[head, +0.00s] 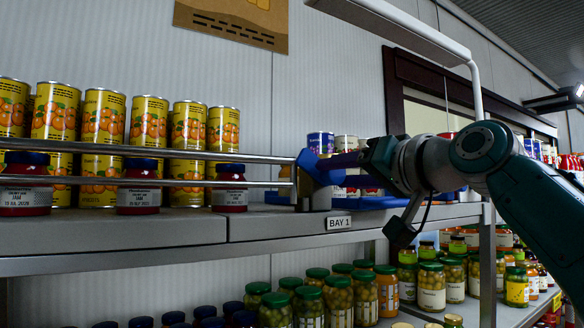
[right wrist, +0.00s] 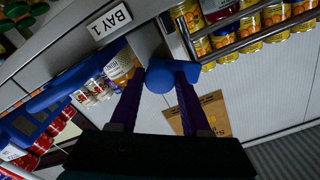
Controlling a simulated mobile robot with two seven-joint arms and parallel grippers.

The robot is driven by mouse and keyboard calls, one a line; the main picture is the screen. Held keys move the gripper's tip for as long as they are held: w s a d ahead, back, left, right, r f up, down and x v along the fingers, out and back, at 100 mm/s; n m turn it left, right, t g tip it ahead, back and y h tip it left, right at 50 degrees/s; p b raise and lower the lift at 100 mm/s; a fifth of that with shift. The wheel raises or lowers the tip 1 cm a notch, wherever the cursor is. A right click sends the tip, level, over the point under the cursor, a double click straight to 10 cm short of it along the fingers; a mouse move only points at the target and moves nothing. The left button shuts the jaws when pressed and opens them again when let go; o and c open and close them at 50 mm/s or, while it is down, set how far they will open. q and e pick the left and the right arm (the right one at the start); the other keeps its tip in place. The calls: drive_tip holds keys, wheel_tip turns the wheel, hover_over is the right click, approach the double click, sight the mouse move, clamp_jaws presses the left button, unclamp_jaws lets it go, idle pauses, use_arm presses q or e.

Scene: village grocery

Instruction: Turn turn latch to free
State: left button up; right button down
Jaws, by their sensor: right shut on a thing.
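The turn latch is a blue piece (head: 309,164) at the right end of two metal rails, above the "BAY 1" label on the shelf edge. In the right wrist view the blue latch (right wrist: 160,79) shows a rounded end and a flat arm between my purple fingers. My right gripper (head: 331,162) comes in from the right and is shut on the latch. Its fingers also show in the right wrist view (right wrist: 158,82). The far side of the latch is hidden. My left gripper is not in view.
The metal rails (head: 150,153) run across jam jars (head: 138,187) and stacked yellow cans (head: 103,118) on the shelf (head: 110,228). A blue tray (head: 372,202) lies right of the latch. Jars of green and orange goods (head: 338,295) stand on the shelf below.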

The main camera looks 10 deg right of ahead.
drive_tip(key=m+p, duration=0.2)
drive_tip(key=m, duration=0.3)
drive_tip(key=shift+r+m+p, duration=0.15)
drive_tip(key=shift+m+p, duration=0.15)
drive_tip(key=shift+m, duration=0.1)
drive_tip(key=m+p, duration=0.1)
drive_tip(key=m, duration=0.2)
drive_tip(key=shift+p, duration=0.4)
drive_tip(key=shift+m+p, duration=0.65)
drive_tip(key=shift+m, duration=0.75)
drive_tip(key=shift+c, duration=1.9)
unclamp_jaws()
drive_tip(key=shift+f, duration=0.2)
